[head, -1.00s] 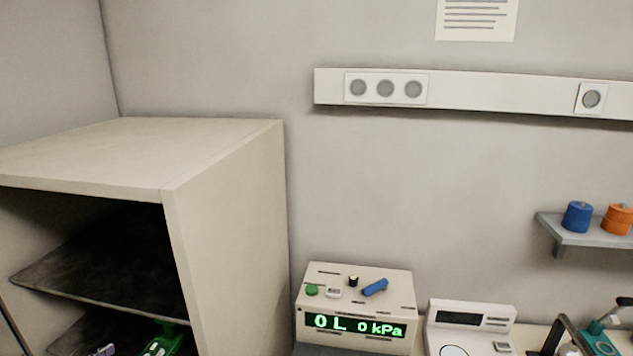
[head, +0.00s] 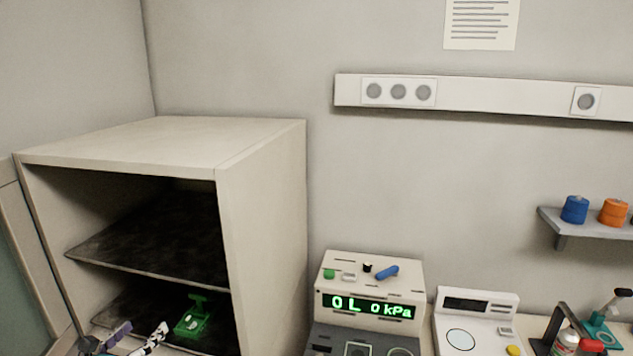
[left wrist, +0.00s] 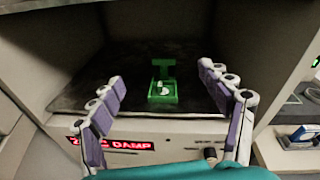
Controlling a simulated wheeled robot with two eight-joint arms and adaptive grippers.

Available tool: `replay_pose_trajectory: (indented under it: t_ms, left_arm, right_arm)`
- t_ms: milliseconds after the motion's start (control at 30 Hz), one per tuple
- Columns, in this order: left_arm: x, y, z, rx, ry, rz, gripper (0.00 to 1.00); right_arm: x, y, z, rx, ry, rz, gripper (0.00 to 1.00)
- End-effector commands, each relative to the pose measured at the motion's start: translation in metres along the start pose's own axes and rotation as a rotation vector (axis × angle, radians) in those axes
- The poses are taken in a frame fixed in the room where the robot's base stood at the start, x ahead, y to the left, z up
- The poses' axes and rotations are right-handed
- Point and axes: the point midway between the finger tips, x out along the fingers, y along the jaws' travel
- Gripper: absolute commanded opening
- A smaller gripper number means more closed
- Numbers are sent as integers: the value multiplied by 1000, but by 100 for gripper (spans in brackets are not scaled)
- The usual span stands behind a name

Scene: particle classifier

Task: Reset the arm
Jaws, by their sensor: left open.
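My left gripper (left wrist: 165,108) is open and empty in the left wrist view, its two purple-padded fingers spread wide at the mouth of a cabinet. It also shows at the lower left of the head view (head: 135,337), just in front of the cabinet's lower opening. A green holder (left wrist: 163,92) with a small pale disc stands on the cabinet floor, beyond and between the fingers but apart from them. The holder also shows in the head view (head: 190,322). My right gripper is not in view.
The open cabinet (head: 262,200) has a dark middle shelf (head: 150,255). To its right stand a meter (head: 345,270) reading "0L 0 kPa" and a white device (head: 480,305). A wall shelf (head: 590,225) holds blue and orange spools. A red display (left wrist: 125,143) sits below the cabinet floor.

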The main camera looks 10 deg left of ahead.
Motion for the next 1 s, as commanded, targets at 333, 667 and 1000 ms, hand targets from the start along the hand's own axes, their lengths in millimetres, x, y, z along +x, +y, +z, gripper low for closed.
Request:
replay_pose_trajectory:
  t_ms: [333, 667, 1000]
  left_arm:
    - [15, -45, 92, -584, -325, 81, 78]
    - [-17, -122, 15, -1991, -449, 372, 78]
    - [-94, -251, -140, -2689, -166, 1036, 78]
  right_arm:
    - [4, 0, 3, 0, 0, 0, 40]
    - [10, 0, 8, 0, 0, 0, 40]
    - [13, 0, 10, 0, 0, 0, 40]
